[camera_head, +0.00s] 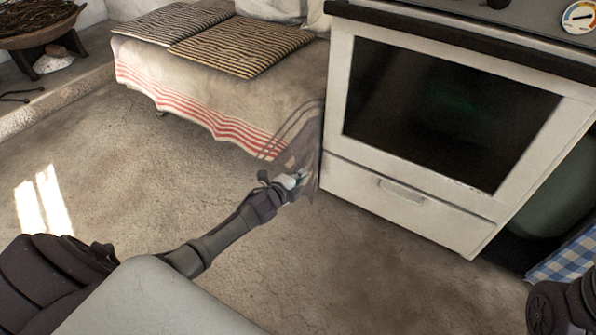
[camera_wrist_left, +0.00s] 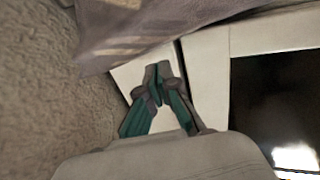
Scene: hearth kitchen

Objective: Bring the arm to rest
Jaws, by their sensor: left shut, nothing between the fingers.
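My left arm reaches from the lower left in the head view. Its gripper (camera_head: 297,180) is in front of the left edge of the white stove (camera_head: 410,207), above the floor. In the left wrist view the two fingers (camera_wrist_left: 158,72) meet at their tips, with nothing held between them. A patterned cloth-like thing (camera_wrist_left: 150,28) lies just beyond the fingertips there. In the head view a blurred, see-through dark shape (camera_head: 304,140) shows around the gripper; I cannot tell whether it touches. Part of my right arm shows at the lower right; its gripper is out of view.
A bench with a striped cloth (camera_head: 205,85) and striped cushions (camera_head: 240,46) stands behind, left of the stove. A fire bowl (camera_head: 38,22) stands at the upper left. A blue checked cloth (camera_head: 568,262) is at the right. The floor (camera_head: 130,150) at left is clear.

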